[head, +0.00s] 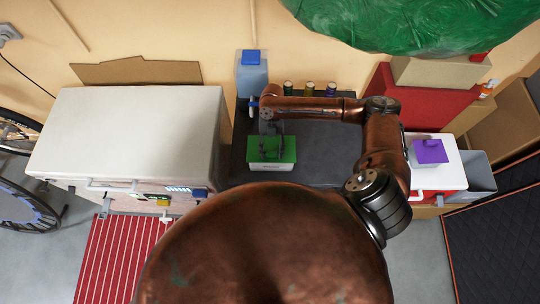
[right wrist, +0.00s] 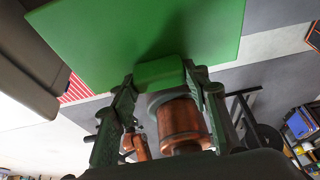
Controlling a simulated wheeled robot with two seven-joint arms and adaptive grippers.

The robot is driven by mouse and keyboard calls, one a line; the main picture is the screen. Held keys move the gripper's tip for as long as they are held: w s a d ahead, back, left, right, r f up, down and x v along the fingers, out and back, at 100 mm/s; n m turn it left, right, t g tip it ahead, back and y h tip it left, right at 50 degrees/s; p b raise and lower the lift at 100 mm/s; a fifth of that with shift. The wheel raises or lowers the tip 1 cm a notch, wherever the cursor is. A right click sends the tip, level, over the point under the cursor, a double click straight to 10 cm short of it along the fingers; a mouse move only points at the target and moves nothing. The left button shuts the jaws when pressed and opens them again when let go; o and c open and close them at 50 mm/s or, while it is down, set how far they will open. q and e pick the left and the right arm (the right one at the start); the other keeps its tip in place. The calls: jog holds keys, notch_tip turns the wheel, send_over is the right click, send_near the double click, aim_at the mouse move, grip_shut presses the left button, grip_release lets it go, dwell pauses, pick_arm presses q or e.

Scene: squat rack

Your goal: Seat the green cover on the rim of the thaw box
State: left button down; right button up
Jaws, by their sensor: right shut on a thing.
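The green cover (head: 286,146) shows in the head view over the white thaw box (head: 271,168), on the dark counter. It hides the box's opening; I cannot tell whether it touches the rim all round. My right gripper (head: 271,145) reaches down from above and is shut on the cover's raised handle. In the right wrist view the flat green cover (right wrist: 140,35) fills the top, and my right gripper's fingers (right wrist: 160,78) clasp its block-shaped green handle. The thaw box is not visible there. My left gripper is not in view.
A large white chest (head: 125,130) stands left of the dark counter (head: 325,155). Several small jars (head: 309,88) and a blue-capped container (head: 252,75) stand at the back. A purple-lidded box (head: 430,152) sits at the right. The counter right of the thaw box is clear.

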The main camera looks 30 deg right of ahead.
jog(key=shift+f, duration=0.3)
jog(key=o, duration=1.2)
jog(key=v, duration=1.2)
